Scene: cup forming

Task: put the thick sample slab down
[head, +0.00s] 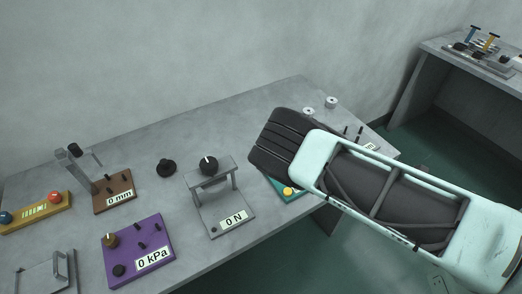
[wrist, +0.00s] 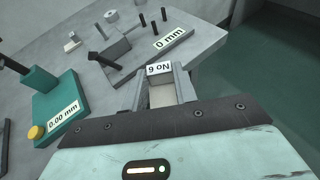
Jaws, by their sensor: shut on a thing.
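My gripper (wrist: 160,84) is shut on a small pale slab (wrist: 161,96), which sits between the two grey fingers in the wrist view. A white label (wrist: 159,69) with dark characters shows at the slab's far end. I take this as the sample slab; its thickness is hard to judge from here. The held slab is at the edge of the grey bench, near a grey gauge plate (wrist: 146,54) labelled "0 mm". I cannot tell whether its underside touches anything. In the head view my arm hides the fingertips and the slab.
A teal gauge (wrist: 62,100) reading "0.00 mm" with a yellow knob stands left in the wrist view. In the head view the bench (head: 150,158) holds a "0 N" frame (head: 212,200), a purple "0 kPa" panel (head: 137,246) and a brown "0 mm" gauge (head: 114,188). Green floor lies beyond the bench edge.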

